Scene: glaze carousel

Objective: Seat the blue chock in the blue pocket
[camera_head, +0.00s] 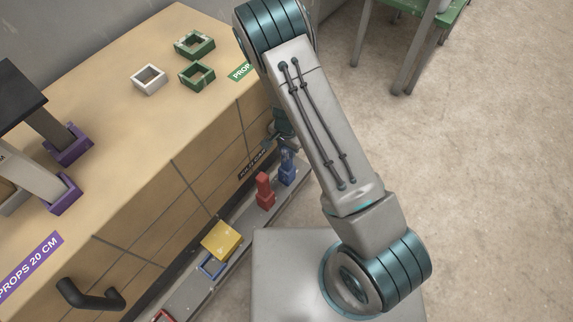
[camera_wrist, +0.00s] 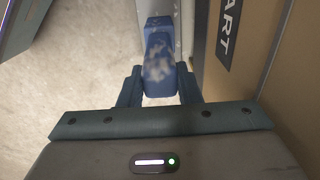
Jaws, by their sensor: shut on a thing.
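The blue chock (camera_head: 287,172) stands upright on the low ledge along the cabinet's front. My gripper (camera_head: 286,148) is at its upper part, partly hidden by my arm. In the wrist view my gripper (camera_wrist: 159,88) has its two fingers on either side of the blue chock (camera_wrist: 159,58), shut on it. The chock's blue face has pale, worn patches. A blue-rimmed pocket (camera_head: 211,268) lies farther down the same ledge, partly hidden by a yellow block above it in the picture.
A red chock (camera_head: 264,192) stands beside the blue one, towards the pocket. The yellow block (camera_head: 221,240) and a red-rimmed pocket (camera_head: 163,316) are farther along the ledge. A black handle (camera_head: 92,298) juts from the cabinet (camera_head: 150,195). A green table (camera_head: 425,15) stands on open floor.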

